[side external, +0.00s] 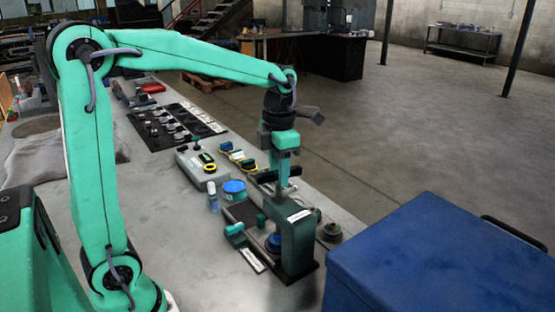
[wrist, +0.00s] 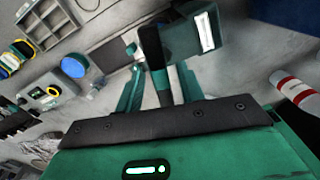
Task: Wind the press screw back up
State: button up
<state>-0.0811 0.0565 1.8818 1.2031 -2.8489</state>
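The dark green bench press (side external: 297,243) stands on the bench beside the blue box, with a white label on its frame. Its dark crossbar handle (side external: 277,175) sits at the top of the screw. My gripper (side external: 281,160) points down just above the handle. In the wrist view, the press (wrist: 192,38) is at the top and the dark handle bar (wrist: 154,50) runs down between the two green fingers of my gripper (wrist: 158,72). The fingers stand apart with gaps beside the bar; I see no clear grip. The lower screw is partly hidden by the frame.
A large blue box (side external: 430,258) stands close at the right. A blue-lidded jar (side external: 234,190), a grey meter (side external: 201,167) and a black tool tray (side external: 172,127) lie along the bench. A small green fixture (side external: 236,235) is left of the press.

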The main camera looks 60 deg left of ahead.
jog(key=shift+r, duration=2.75)
jog(key=shift+m, duration=0.3)
jog(key=m, duration=0.5)
jog(key=shift+r, duration=0.2)
jog(key=m, duration=0.5)
jog(key=shift+r, duration=0.2)
jog(key=m, duration=0.5)
jog(key=shift+r, duration=0.2)
jog(key=m, duration=0.6)
jog(key=shift+r+m, duration=0.25)
jog(key=shift+m, duration=0.05)
jog(key=m, duration=0.5)
jog(key=shift+r, duration=0.2)
jog(key=m, duration=0.5)
jog(key=shift+r, duration=0.15)
